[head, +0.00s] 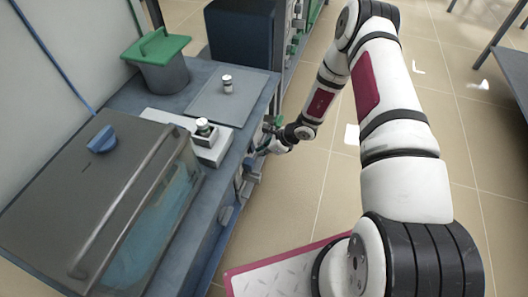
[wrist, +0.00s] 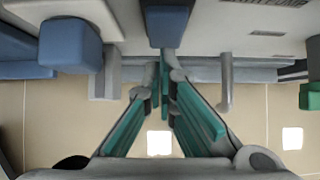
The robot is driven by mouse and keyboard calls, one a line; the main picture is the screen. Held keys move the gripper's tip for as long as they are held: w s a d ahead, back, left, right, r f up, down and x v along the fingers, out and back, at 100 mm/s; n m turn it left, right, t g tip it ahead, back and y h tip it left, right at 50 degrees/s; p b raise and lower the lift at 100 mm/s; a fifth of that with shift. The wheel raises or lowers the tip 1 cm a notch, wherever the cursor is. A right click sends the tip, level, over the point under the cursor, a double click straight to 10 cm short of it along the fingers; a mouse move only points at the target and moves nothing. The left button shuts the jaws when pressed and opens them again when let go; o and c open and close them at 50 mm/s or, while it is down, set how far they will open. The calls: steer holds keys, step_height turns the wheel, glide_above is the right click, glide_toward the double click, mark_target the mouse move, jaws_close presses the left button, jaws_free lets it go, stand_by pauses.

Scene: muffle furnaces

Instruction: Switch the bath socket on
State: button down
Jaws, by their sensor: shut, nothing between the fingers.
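My gripper (wrist: 161,75) shows in the wrist view with its green-padded fingers together at the tips and nothing between them. A blue block (wrist: 167,22) on the bench front is just beyond the fingertips; I cannot tell whether they touch it. A larger blue block (wrist: 70,45) sticks out to the left. I cannot tell which of these, if either, is the bath socket or its switch. In the head view my gripper (head: 268,140) is at the bench's front edge, partly hidden by my wrist. The bath (head: 100,185) is at the left, with a dark lid and blue knob (head: 101,140).
On the bench (head: 215,185) are a white device (head: 210,147) with a small vial, a grey tray (head: 205,105) with another vial, and a green-lidded bin (head: 160,70). A grey bar (wrist: 226,85) juts out right of my fingers. The floor (head: 310,190) before the bench is open.

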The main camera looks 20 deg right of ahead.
steer(key=shift+w+a+f+b, duration=0.2)
steer(key=shift+a+f+b, duration=0.05)
steer(key=shift+b, duration=0.15)
steer(key=shift+r, duration=0.1)
steer(key=shift+r+p, duration=0.4)
steer(key=shift+r, duration=0.3)
